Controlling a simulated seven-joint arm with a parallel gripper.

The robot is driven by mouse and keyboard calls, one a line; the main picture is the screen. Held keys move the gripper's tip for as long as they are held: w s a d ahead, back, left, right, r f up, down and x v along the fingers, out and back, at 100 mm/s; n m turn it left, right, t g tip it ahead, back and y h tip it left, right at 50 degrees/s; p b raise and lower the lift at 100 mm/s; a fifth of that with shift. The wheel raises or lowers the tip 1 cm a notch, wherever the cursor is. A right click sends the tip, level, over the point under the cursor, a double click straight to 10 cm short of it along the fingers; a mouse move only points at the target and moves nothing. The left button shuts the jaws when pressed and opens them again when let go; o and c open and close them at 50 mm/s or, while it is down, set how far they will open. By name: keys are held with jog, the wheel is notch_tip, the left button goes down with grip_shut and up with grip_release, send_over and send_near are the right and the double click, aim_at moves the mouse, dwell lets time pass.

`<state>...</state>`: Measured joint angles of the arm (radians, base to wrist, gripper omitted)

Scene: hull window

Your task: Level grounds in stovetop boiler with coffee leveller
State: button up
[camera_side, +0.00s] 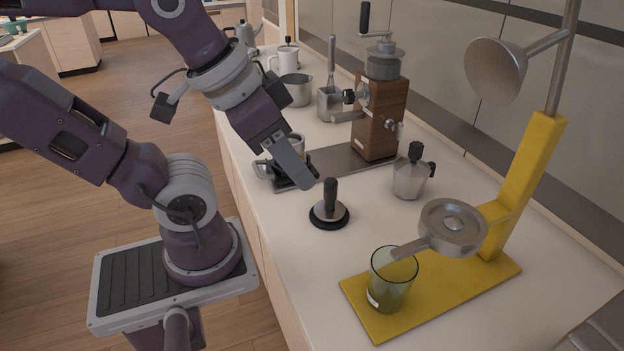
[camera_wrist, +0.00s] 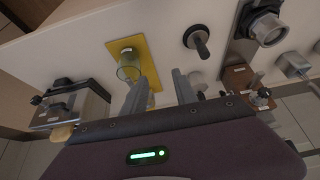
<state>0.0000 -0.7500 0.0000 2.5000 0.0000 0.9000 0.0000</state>
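The coffee leveller (camera_side: 330,211), a metal disc with an upright black handle, stands on a black round base on the white counter. It also shows in the wrist view (camera_wrist: 198,42). A round metal vessel, apparently the boiler (camera_wrist: 268,28), sits on the grey tray in the wrist view; in the side view it is partly hidden behind my gripper, and its contents cannot be made out. My gripper (camera_side: 296,178) is in the air, up and left of the leveller in the side view. Its fingers are apart with nothing between them in the wrist view (camera_wrist: 160,92).
A wooden grinder (camera_side: 379,115) stands on the grey tray's far end (camera_side: 345,155). A moka pot (camera_side: 410,174) stands right of the leveller. The yellow stand (camera_side: 440,290) holds a green glass (camera_side: 391,281) and metal funnel parts. Cups and a whisk holder (camera_side: 330,104) are behind.

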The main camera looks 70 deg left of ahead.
dwell(0.7)
jog(key=shift+o, duration=1.8)
jog(key=shift+w+a+f+m, duration=0.1)
jog(key=shift+w+a+m, duration=0.1)
jog(key=shift+m, duration=0.1)
jog(key=m+g+y, duration=0.2)
jog(key=m+g, duration=0.3)
jog(key=m, duration=1.6)
send_over(330, 194)
notch_tip(330, 194, down, 12)
jog(key=shift+w+r, duration=0.1)
jog(key=shift+a+f+m, duration=0.15)
jog(key=shift+f+m, duration=0.2)
jog(key=shift+m, duration=0.05)
jog(key=f, duration=0.4)
jog(key=a+f, duration=0.1)
jog(key=f, duration=0.1)
jog(key=shift+w+f, duration=0.25)
jog(key=shift+f, duration=0.15)
